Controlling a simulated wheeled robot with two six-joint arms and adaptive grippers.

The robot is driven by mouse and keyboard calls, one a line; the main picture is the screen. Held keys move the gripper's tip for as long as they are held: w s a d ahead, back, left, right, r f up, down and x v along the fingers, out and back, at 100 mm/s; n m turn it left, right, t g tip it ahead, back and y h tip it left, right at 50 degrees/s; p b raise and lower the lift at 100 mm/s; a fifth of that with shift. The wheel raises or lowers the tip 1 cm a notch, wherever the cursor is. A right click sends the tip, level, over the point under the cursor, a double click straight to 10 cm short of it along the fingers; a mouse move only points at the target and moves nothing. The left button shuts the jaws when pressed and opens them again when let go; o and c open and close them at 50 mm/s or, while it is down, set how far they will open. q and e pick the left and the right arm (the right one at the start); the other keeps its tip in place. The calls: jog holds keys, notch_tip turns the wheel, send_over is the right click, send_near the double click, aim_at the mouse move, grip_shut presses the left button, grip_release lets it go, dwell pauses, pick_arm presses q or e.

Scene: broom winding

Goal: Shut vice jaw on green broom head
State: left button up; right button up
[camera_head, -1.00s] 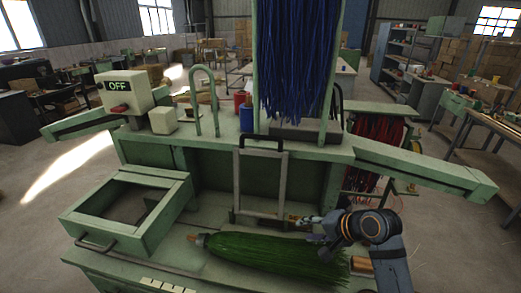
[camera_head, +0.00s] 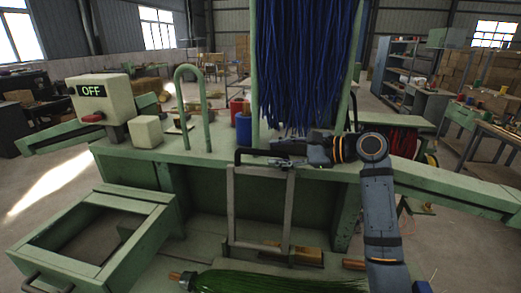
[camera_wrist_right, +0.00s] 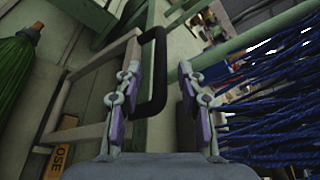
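The vice jaw is an upright grey frame (camera_head: 231,210) with a black handle (camera_head: 240,157) across its top. The green broom head (camera_head: 275,281) lies on the bench below and in front of it, partly cut off by the bottom edge. My right gripper (camera_head: 272,156) is at the handle's level, at its right end. In the right wrist view the gripper (camera_wrist_right: 160,98) is open, with the black handle (camera_wrist_right: 158,75) reaching between its two fingers. I cannot tell whether a finger touches it. The broom head shows at the left there (camera_wrist_right: 14,72). My left gripper is not in view.
Blue bristles (camera_head: 305,65) hang just behind and above my right gripper. A control box reading OFF (camera_head: 100,105) and a green bent pipe (camera_head: 190,95) stand on the back ledge. An open green frame (camera_head: 50,240) is at the front left.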

aim_at(264, 152)
jog(key=p+x, duration=0.1)
jog(key=x, duration=0.4)
jog(key=shift+a+r, duration=0.1)
jog(key=shift+w+a, duration=0.1)
jog(key=shift+a, duration=0.15)
jog(key=shift+a+f, duration=0.1)
jog(key=shift+f, duration=0.1)
jog(key=shift+w, duration=0.1)
jog(key=c, duration=0.7)
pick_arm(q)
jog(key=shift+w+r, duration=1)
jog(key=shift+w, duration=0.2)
pick_arm(e)
grip_shut()
jog(key=shift+f, duration=0.1)
